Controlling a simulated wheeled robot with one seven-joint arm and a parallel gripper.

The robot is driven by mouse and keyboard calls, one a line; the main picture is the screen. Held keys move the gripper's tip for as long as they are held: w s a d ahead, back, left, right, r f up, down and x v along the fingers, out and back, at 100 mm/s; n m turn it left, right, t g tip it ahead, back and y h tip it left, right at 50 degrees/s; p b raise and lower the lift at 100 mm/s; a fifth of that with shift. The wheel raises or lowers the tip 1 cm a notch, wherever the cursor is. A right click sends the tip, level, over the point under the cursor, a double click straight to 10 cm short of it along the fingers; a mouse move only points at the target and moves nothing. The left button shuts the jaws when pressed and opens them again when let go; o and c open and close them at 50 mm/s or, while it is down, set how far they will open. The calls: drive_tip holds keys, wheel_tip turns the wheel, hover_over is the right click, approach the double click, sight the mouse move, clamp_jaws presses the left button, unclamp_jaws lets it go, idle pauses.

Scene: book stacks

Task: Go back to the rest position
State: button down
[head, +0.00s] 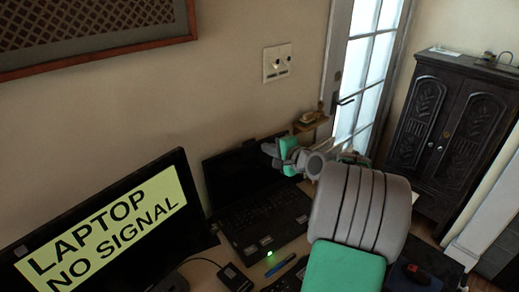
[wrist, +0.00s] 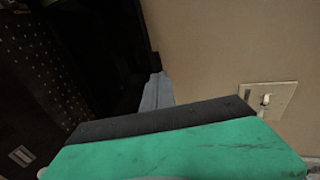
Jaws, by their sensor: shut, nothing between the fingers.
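My gripper (head: 278,150) is in the middle of the head view, above the right part of an open black laptop (head: 255,205) on the desk. Its green and grey fingers are shut with nothing between them. My arm reaches in from the lower right of the head view. In the wrist view a green finger with a dark pad (wrist: 180,135) fills the lower part. The dark laptop (wrist: 90,50) shows there at the upper left, and the beige wall at the right. Some of the desk is hidden behind my arm.
A monitor (head: 100,230) reading "LAPTOP NO SIGNAL" stands at the lower left. A light switch (head: 277,62) is on the wall; a small wooden shelf (head: 311,122) is just beyond my gripper. A glazed door (head: 365,60) and a dark carved cabinet (head: 450,130) stand at the right.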

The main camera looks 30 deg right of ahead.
drive_tip(key=s+a+f+n+g, duration=0.2)
drive_tip(key=s+f+n+g, duration=0.3)
drive_tip(key=s+f, duration=0.6)
drive_tip(key=s+a+f+n+g, duration=0.1)
drive_tip(key=s+f+n+g, duration=0.2)
drive_tip(key=s+f+g, duration=0.75)
drive_tip(key=s+a+r+n+t+h, duration=0.1)
drive_tip(key=s+a+r+n+t, duration=0.1)
drive_tip(key=s+a+r, duration=0.55)
drive_tip(key=w+a+r+n+t, duration=0.1)
drive_tip(key=w+a+r+n, duration=0.1)
drive_tip(key=a, duration=0.6)
drive_tip(key=w+a+r+n+t, duration=0.1)
drive_tip(key=w+a+r+n, duration=0.2)
drive_tip(key=a+r+n, duration=0.2)
drive_tip(key=a, duration=0.3)
drive_tip(key=shift+w+t, duration=0.15)
drive_tip(key=shift+t, duration=0.2)
